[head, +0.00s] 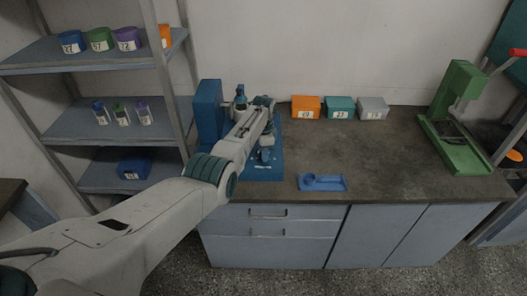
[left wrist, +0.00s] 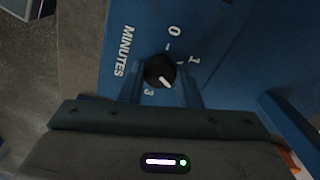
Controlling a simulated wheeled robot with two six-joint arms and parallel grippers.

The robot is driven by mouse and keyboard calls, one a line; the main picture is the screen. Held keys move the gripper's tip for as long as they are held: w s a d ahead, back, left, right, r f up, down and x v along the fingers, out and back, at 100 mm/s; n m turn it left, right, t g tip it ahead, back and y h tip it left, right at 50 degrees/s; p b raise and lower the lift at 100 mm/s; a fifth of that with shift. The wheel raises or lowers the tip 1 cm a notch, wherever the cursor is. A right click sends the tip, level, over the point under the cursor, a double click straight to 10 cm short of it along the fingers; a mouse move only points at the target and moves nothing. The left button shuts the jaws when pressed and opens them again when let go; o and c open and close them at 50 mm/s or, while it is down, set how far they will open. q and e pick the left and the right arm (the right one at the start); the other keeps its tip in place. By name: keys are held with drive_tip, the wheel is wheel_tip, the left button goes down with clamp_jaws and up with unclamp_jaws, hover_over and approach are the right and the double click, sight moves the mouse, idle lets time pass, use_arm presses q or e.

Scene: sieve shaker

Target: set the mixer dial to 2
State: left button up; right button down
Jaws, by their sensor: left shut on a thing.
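The blue mixer (head: 208,108) stands at the left end of the counter, with its base (head: 262,174) partly hidden behind my left arm. In the left wrist view its black dial (left wrist: 158,70) has a white pointer line slanting down and right. The printed marks 0, 1 and 3 and the word MINUTES show around the dial. The pointer aims between 1 and 3; the mark 2 is not visible, and a finger covers that area. My left gripper (left wrist: 160,83) is shut on the dial, one finger on each side. My right gripper is not in view.
Orange, teal and grey boxes (head: 339,108) stand at the back of the counter. A blue tray-like holder (head: 322,188) lies near the front edge. A green press-like stand (head: 456,140) is at right. Shelves (head: 100,124) stand left. The counter's middle is clear.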

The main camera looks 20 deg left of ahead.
use_arm(q)
drive_tip(key=shift+w+r, duration=0.1)
drive_tip(key=shift+r, duration=0.05)
drive_tip(key=o, duration=1)
drive_tip(key=shift+c, duration=0.2)
wheel_tip(320, 180, up, 11)
drive_tip(key=b, duration=0.1)
